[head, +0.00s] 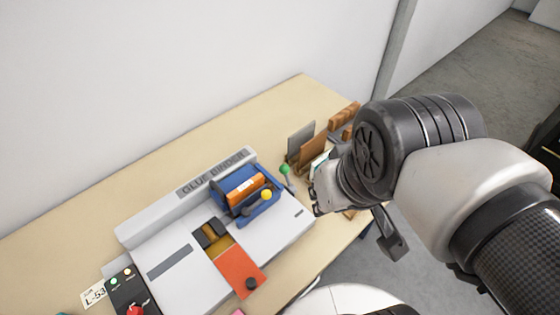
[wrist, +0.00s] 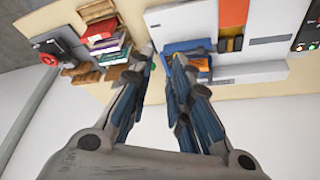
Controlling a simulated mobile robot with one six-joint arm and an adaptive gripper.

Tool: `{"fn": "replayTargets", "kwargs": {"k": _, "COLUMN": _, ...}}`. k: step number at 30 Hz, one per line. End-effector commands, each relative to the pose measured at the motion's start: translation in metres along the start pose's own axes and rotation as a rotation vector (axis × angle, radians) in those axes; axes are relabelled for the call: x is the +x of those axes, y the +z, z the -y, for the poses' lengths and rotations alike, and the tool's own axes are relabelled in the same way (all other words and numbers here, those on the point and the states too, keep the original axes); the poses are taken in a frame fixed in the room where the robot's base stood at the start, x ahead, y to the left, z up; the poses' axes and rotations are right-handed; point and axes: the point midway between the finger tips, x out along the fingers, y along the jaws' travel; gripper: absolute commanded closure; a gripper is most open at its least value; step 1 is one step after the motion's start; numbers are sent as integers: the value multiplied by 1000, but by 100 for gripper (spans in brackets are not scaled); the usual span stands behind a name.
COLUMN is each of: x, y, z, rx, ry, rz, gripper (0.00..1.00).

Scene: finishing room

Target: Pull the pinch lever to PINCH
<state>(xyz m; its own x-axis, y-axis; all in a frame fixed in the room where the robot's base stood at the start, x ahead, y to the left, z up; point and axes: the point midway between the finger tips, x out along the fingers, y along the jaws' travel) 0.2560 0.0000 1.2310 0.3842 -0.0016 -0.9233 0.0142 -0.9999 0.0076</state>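The white glue binder (head: 180,262) stands on the table, with a blue clamp unit (head: 228,182) holding an orange block (head: 245,189). A lever with a green knob (head: 284,169) stands at the machine's right end. A yellow knob (head: 266,195) sits on the front of the blue unit. I see no readable PINCH label. In the wrist view my gripper (wrist: 158,58) is open, its two fingers apart. A bit of green (wrist: 153,66) shows between the fingertips, close to the left one; depth is unclear. In the head view my arm hides most of the gripper, right of the green knob.
An orange-red slide (head: 239,272) with a black knob lies on the machine's front. A control box (head: 128,290) with a red button is at lower left. Upright boards and books (head: 312,152) stand behind the gripper's side. The wooden table (head: 60,235) is clear at back left.

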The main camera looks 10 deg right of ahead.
Motion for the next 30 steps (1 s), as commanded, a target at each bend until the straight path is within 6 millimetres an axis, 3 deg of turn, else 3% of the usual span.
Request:
{"fn": "replayTargets", "kwargs": {"k": 7, "x": 16, "y": -72, "z": 2, "rx": -62, "ry": -4, "rz": 63, "gripper": 100}}
{"fn": "replayTargets", "kwargs": {"k": 14, "x": 56, "y": -141, "z": 7, "rx": -126, "ry": -11, "rz": 118, "gripper": 100}}
{"fn": "replayTargets", "kwargs": {"k": 21, "x": 122, "y": -200, "z": 14, "rx": -192, "ry": -19, "rz": 175, "gripper": 100}}
{"fn": "replayTargets", "kwargs": {"k": 30, "x": 227, "y": -245, "z": 25, "rx": -272, "ry": -33, "rz": 243, "gripper": 100}}
